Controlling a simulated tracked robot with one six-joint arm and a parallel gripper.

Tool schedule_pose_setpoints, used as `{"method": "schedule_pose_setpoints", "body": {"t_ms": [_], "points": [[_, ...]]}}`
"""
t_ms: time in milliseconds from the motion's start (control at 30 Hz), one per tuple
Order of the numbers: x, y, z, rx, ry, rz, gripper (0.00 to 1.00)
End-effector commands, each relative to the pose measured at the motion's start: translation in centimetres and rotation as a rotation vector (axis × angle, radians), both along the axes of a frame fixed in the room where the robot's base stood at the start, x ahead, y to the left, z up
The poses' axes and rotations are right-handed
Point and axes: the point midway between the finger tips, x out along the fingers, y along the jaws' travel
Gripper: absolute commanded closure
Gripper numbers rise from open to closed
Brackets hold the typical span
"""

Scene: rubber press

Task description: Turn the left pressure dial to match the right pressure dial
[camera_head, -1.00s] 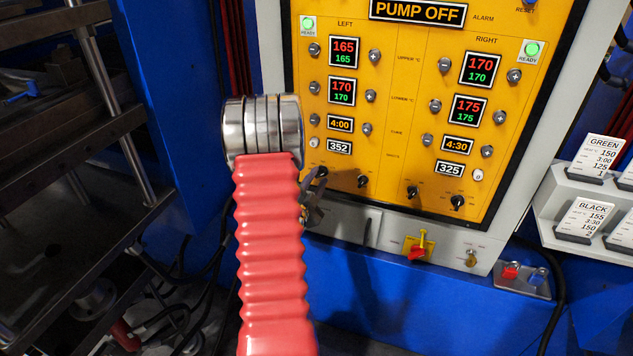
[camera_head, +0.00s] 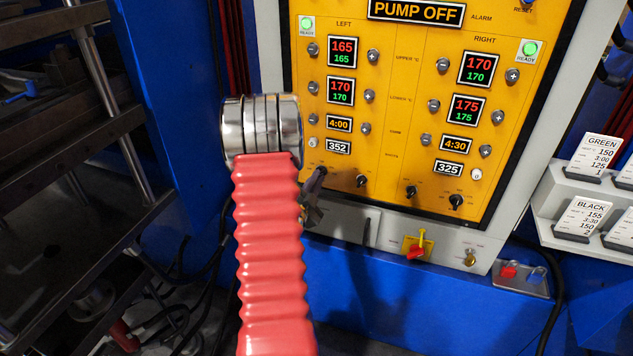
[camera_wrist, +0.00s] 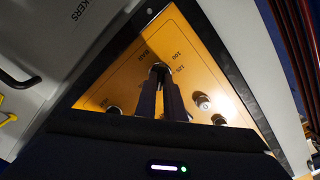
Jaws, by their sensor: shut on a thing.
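The left pressure dial (camera_wrist: 160,69) is a black knob at the lower left corner of the yellow panel. In the wrist view, my gripper (camera_wrist: 161,77) has both fingers closed around it, and numbers such as 100 and 125 show beside it. In the head view, my gripper (camera_head: 321,172) covers this dial, so its pointer is hidden. The right pressure dial, seemingly the black knob (camera_head: 456,201) at the panel's lower right, stands free. Its exact setting is too small to read.
Two more black knobs (camera_head: 361,181) (camera_head: 411,192) sit between the dials. A white button (camera_wrist: 203,101) and a round knob (camera_wrist: 219,119) are close to my fingers. Below the panel are a red-and-yellow switch (camera_head: 416,246) and a drawer-like handle (camera_head: 367,231).

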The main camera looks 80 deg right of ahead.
Motion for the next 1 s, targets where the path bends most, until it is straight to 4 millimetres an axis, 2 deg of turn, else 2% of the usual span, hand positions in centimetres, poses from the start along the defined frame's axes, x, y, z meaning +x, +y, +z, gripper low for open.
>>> {"method": "schedule_pose_setpoints", "body": {"t_ms": [467,1000], "points": [[0.07,-0.59,-0.23,0.016,0.126,0.001,1.00],[0.01,-0.61,-0.21,0.056,0.572,0.000,1.00]]}}
